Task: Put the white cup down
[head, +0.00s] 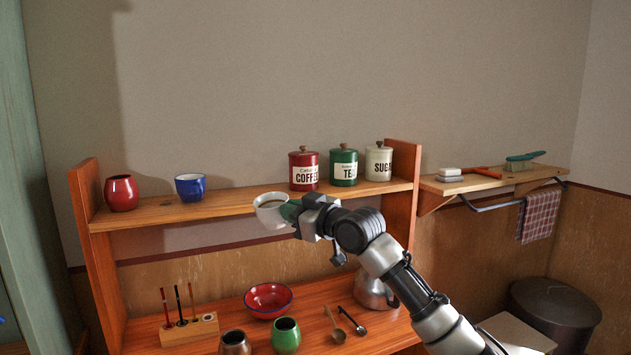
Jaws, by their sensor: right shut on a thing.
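The white cup (269,212) is in my right gripper (291,211), at the front edge of the upper shelf. The cup looks upright, with something brown inside. The gripper is shut on its right side, and the fingertips look green. The upper shelf (237,200) is wooden; I cannot tell whether the cup touches it. My left gripper is not in view.
A red cup (121,193) and a blue cup (190,187) stand left on the upper shelf. Coffee (304,169), tea (344,165) and sugar (378,162) canisters stand right. Below are a red bowl (268,299) and a green cup (286,335). Shelf space shows right of the blue cup.

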